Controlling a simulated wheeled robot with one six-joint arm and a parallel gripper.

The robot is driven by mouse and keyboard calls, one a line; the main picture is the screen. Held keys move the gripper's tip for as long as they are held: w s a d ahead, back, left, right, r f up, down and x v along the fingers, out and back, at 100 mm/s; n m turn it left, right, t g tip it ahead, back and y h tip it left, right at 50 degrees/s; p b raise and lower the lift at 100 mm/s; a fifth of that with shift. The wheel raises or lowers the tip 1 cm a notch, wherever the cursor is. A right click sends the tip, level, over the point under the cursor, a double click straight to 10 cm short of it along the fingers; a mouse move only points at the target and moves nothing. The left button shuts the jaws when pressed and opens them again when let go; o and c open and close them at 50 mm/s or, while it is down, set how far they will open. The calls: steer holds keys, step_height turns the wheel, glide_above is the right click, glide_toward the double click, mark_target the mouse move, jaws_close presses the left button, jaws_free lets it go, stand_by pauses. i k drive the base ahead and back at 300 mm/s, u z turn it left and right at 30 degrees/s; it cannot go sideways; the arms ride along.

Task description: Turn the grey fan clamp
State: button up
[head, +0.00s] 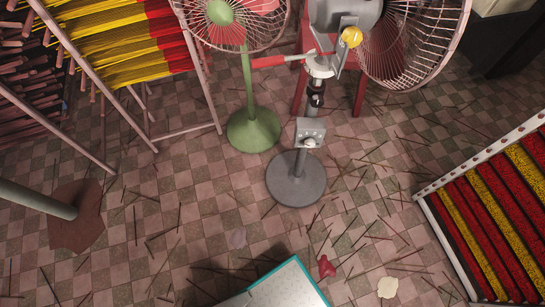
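The grey fan (296,180) stands upright on a round grey base right of the picture's middle. Its wire cage (415,40) and grey motor housing (340,14) are cut off by the top edge. A pale metal clamp (319,66) sits around the pole below the head, with a black collar under it. A yellow knob (351,37) is on the bracket beside the motor. A red bar (280,61) reaches left from near the clamp; I cannot tell whether it is joined to it. A grey control box (310,131) is lower on the pole. My gripper is not in view.
A green fan (253,130) stands close left of the grey one. Red stool legs (360,95) show behind. Incense racks stand at upper left (205,90) and right (430,188). Sticks litter the tiled floor. A white panel with a teal edge (275,290) shows at the bottom.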

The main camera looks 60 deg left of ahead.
mark_target(316, 100)
steer(key=u, duration=1.95)
steer(key=i, duration=0.1)
steer(key=z, duration=0.45)
